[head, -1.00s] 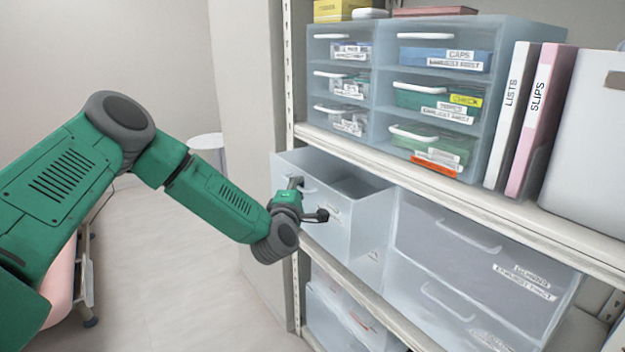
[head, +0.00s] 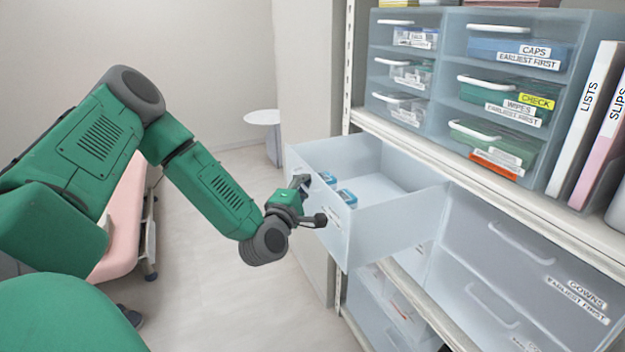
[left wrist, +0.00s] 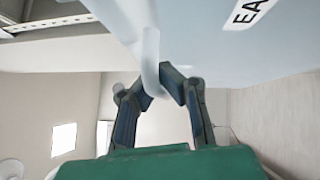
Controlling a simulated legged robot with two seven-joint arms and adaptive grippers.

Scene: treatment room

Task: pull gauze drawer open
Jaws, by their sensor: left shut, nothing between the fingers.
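The pale translucent drawer (head: 385,235) sticks far out of the lower shelf in the head view, with blue-and-white packs (head: 346,197) inside near its front. Its front label is too small to read there; the left wrist view shows the drawer front (left wrist: 205,40) with a label starting "EA". My left gripper (head: 312,200) is at the drawer's front. In the left wrist view its fingers (left wrist: 163,84) are shut at the pale handle (left wrist: 151,60), which runs down close to the fingertips; how they touch it is partly hidden. My right gripper is not in view.
Closed drawers, one labelled gowns (head: 510,260), sit to the right on the lower shelf. A unit of small drawers (head: 455,75) and binders (head: 585,118) stand above. A pink couch (head: 122,225) and a round white table (head: 262,118) are left; the floor between is clear.

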